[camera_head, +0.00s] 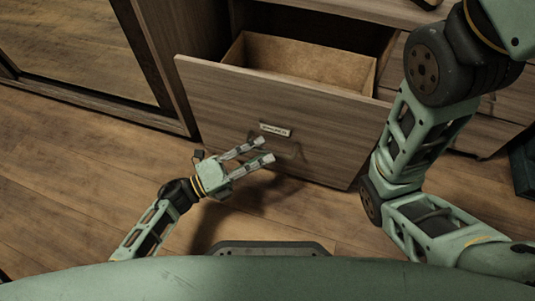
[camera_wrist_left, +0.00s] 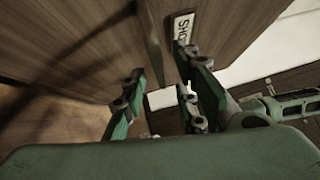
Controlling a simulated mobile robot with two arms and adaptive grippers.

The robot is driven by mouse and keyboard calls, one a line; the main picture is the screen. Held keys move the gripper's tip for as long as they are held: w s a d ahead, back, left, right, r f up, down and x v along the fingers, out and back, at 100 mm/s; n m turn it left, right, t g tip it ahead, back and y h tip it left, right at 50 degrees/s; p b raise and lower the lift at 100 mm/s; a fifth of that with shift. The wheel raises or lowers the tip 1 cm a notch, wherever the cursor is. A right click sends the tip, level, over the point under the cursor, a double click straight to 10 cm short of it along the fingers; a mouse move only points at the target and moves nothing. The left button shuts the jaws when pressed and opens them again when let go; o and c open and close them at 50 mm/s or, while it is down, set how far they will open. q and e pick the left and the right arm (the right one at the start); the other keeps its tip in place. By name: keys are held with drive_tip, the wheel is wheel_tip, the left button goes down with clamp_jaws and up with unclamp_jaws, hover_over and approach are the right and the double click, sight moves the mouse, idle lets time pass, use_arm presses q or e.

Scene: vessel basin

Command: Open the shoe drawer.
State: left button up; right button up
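The shoe drawer (camera_head: 225,108) is a wood-grain drawer that stands pulled out from its cabinet, with its inside showing. A small label plate (camera_head: 275,129) sits on its front. In the left wrist view the label (camera_wrist_left: 183,27) reads "SHO", with the rest hidden. My left gripper (camera_head: 262,150) is open, just in front of the drawer front and below the label. In the left wrist view its fingers (camera_wrist_left: 160,66) are spread, with a thin upright part (camera_wrist_left: 154,48) of the drawer front between or just beyond them. I cannot tell whether they touch it. My right gripper is outside both views.
A light brown box or lining (camera_head: 300,58) shows inside the drawer. A mirrored door (camera_head: 80,45) stands at the left. More drawer fronts (camera_head: 497,105) are at the right, partly behind my right arm. The wooden floor (camera_head: 70,190) at the left is clear.

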use_arm(q)
drive_tip(key=shift+b+x, duration=0.3)
drive_tip(key=shift+x, duration=1.1)
drive_tip(key=shift+c, duration=0.5)
clamp_jaws()
